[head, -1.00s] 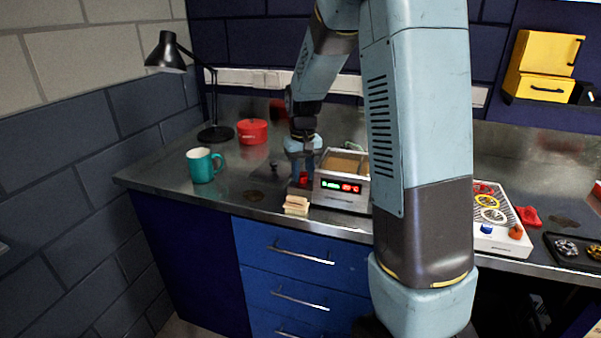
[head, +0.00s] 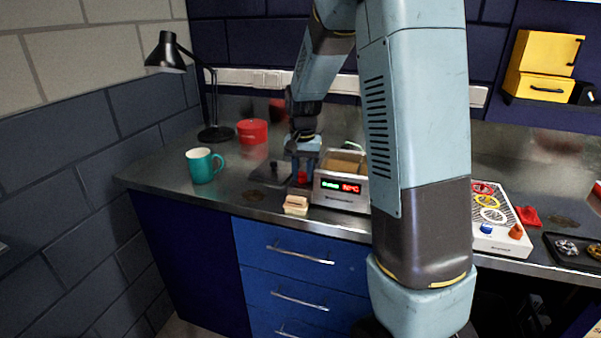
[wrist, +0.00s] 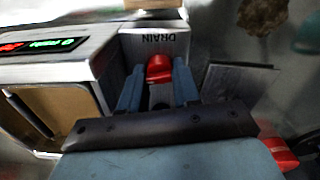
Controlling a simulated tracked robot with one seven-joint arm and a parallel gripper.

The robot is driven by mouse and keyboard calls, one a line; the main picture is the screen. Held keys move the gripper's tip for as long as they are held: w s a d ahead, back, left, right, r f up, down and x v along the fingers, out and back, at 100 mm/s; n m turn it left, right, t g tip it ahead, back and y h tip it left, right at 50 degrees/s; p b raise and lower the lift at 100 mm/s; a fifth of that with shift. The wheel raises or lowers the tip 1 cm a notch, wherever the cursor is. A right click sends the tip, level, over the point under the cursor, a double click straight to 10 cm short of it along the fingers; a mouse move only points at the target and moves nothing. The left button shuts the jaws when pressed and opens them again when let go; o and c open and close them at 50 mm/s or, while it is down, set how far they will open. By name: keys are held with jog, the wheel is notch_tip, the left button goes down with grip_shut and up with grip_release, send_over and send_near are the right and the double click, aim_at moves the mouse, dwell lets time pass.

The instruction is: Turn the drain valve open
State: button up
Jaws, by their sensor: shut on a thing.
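The drain valve is a small red handle (wrist: 158,68) on a grey block marked "DRAIN" at the side of the metal tank unit (wrist: 100,50). In the wrist view my gripper (wrist: 157,80) has one finger on each side of the red handle and is shut on it. In the head view the red handle (head: 302,177) shows low at my gripper (head: 303,168), left of the unit's lit green and red display (head: 342,186). The fingers partly hide the handle, so its exact turn angle is hard to tell.
A pale block (head: 296,205) lies by the bench's front edge, just before the valve. A teal mug (head: 203,165), a red pot (head: 252,131) and a black lamp (head: 167,53) stand to the left. A white tray (head: 500,235) with parts is at right.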

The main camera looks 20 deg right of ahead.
jog(key=shift+w, duration=0.15)
jog(key=o, duration=1.1)
jog(key=shift+c, duration=0.2)
notch_tip(320, 180, up, 7)
jog(key=shift+r, duration=0.45)
